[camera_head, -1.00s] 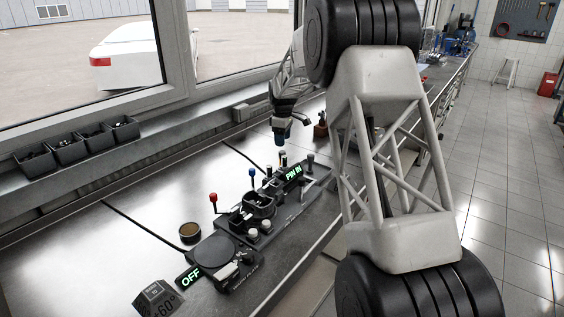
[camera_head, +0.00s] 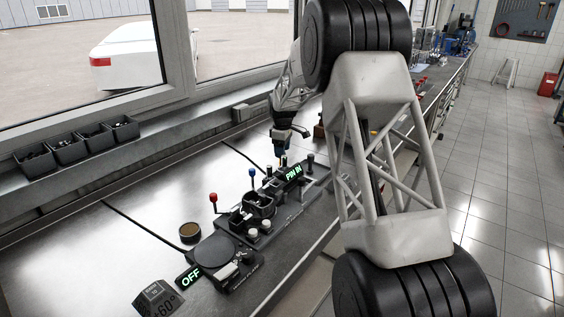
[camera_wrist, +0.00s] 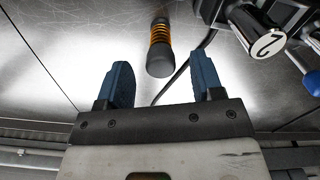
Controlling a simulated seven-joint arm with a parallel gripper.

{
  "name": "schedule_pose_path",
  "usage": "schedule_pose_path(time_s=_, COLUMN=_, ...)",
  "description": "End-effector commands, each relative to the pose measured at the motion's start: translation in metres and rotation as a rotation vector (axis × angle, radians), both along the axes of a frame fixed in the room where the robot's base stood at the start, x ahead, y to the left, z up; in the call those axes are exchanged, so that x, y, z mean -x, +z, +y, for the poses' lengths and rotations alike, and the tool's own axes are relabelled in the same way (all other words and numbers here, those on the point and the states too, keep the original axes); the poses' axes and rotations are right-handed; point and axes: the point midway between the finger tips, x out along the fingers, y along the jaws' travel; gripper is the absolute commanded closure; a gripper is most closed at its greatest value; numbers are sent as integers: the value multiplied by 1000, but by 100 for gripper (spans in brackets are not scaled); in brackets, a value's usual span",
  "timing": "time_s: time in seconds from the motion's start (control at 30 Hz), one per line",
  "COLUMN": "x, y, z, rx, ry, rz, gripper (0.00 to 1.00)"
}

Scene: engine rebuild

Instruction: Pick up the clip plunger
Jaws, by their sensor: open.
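In the wrist view a dark, round-ended cylinder with an orange spring-like coil, apparently the clip plunger (camera_wrist: 159,47), shows just ahead of my fingers. I cannot tell whether it stands or lies. My gripper (camera_wrist: 162,68) is open, its two blue fingers on either side below the plunger's near end, with nothing held. In the head view my gripper (camera_head: 280,150) points down at the far end of the black fixture (camera_head: 280,208). The plunger cannot be made out surely there.
A knob marked 2 (camera_wrist: 268,43) and a blue-tipped lever (camera_wrist: 313,82) are close at right in the wrist view. The fixture carries a red lever (camera_head: 213,198), several knobs and a lit PIN IN sign (camera_head: 293,172). A round tin (camera_head: 190,232) sits left. The bench's left side is mostly clear.

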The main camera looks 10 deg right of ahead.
Motion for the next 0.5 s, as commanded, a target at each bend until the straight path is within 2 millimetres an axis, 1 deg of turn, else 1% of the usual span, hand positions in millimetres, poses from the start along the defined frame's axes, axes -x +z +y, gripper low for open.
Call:
schedule_pose_path(time_s=0.1, x=1, y=-14, z=0, rx=0, ry=0, rz=0, gripper=39)
schedule_pose_path(time_s=0.23, x=1, y=-25, z=0, rx=0, ry=0, rz=0, gripper=39)
schedule_pose_path(time_s=0.33, x=1, y=-29, z=0, rx=0, ry=0, rz=0, gripper=39)
schedule_pose_path(time_s=0.5, x=1, y=-29, z=0, rx=0, ry=0, rz=0, gripper=39)
